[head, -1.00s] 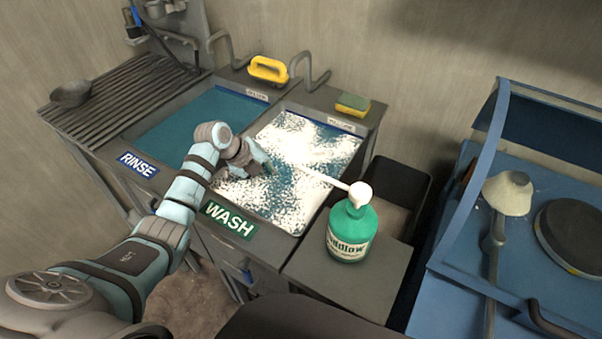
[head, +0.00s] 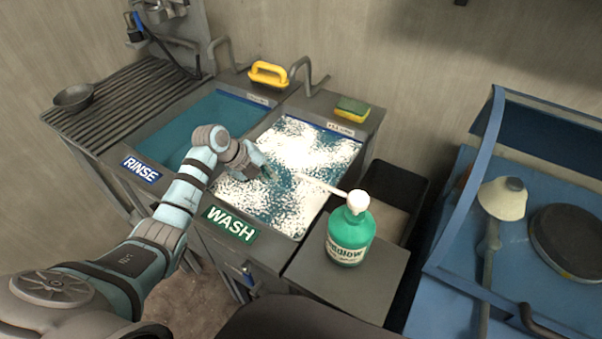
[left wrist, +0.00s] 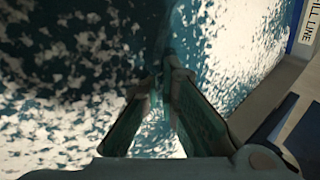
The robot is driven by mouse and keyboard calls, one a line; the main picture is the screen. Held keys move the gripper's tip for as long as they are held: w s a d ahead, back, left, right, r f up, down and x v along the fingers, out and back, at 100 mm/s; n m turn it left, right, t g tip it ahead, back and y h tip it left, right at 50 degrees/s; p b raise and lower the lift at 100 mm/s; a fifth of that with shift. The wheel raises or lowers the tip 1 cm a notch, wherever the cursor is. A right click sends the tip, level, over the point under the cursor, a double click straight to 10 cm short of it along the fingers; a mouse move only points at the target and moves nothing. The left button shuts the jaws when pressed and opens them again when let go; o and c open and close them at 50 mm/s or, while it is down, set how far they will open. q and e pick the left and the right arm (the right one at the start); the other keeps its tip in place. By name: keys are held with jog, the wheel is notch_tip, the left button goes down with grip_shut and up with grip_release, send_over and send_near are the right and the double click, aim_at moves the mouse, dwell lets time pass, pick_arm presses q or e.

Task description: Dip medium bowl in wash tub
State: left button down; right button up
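The wash tub (head: 335,141) is marked by the green WASH sign and holds blue water under broken white foam. My left gripper (head: 269,172) points down into this tub near its left side, at the foam. In the left wrist view my left gripper (left wrist: 165,82) has its fingertips close together. A dark band crosses the foam beyond them, and I cannot tell whether it is a bowl, shadow or clear water. No medium bowl can be made out in the tub. A small dark bowl-like pan (head: 74,97) sits on the ribbed drainboard. My right gripper is out of view.
The rinse tub (head: 152,146) with plain blue water lies left of the wash tub. A green soap bottle (head: 349,240) stands at the front right, its white spout reaching over the foam. A yellow-handled brush (head: 268,72) and a sponge (head: 351,108) lie on the back ledge.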

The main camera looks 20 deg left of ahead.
pick_arm(q)
notch_tip(320, 180, up, 14)
jog(key=p, duration=1.1)
jog(key=shift+r, duration=0.25)
